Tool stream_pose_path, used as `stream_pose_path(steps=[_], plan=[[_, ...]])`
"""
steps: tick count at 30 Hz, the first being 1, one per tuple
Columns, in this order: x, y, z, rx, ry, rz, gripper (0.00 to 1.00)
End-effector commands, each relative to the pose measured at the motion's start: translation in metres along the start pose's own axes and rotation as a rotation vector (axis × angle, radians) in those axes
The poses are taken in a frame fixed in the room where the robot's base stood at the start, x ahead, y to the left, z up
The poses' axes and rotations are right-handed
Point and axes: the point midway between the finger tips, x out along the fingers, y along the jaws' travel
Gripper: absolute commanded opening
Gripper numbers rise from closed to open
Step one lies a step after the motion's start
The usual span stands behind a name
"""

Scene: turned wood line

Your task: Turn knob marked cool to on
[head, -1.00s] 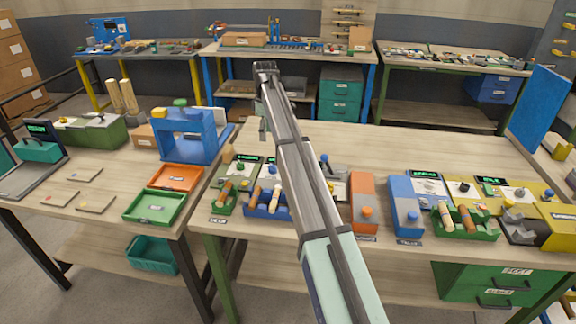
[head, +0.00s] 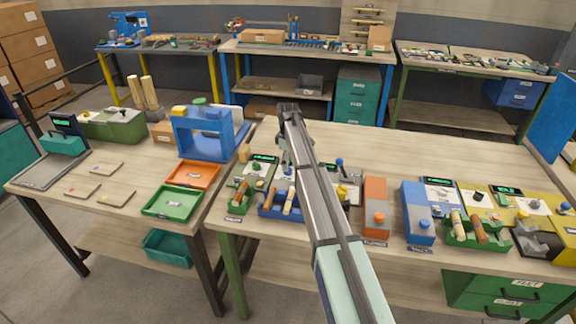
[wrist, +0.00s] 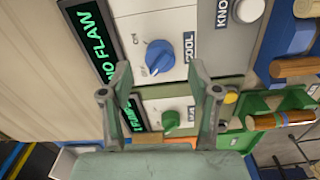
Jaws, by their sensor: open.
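The blue knob (wrist: 159,56) marked COOL sits on a white panel in the wrist view. The COOL label (wrist: 188,47) is right of it, and small ON lettering is at its upper left. A pale mark on the knob's lower left points towards small lettering that seems to read OFF. My gripper (wrist: 159,72) is open and empty, its two fingers on either side of and just below the knob in the picture. I cannot tell whether they touch the panel. In the head view my arm hides much of this panel.
A green knob (wrist: 171,117) on a neighbouring panel shows between the fingers. A white knob (wrist: 247,10) is on the panel above. A display (wrist: 91,40) reads NO FLAW. Orange (head: 376,207) and blue (head: 418,214) boxes stand right of my arm in the head view.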

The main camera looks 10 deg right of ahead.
Motion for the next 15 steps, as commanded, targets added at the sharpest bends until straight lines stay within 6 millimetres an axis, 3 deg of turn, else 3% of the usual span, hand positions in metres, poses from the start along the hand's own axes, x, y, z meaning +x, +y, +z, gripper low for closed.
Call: stream_pose_path(steps=[6, 15], plan=[[0.024, 0.0, 0.0, 0.0, -0.001, -0.001, 0.61], [0.031, 0.0, 0.0, 0.0, 0.0, 0.0, 0.61]])
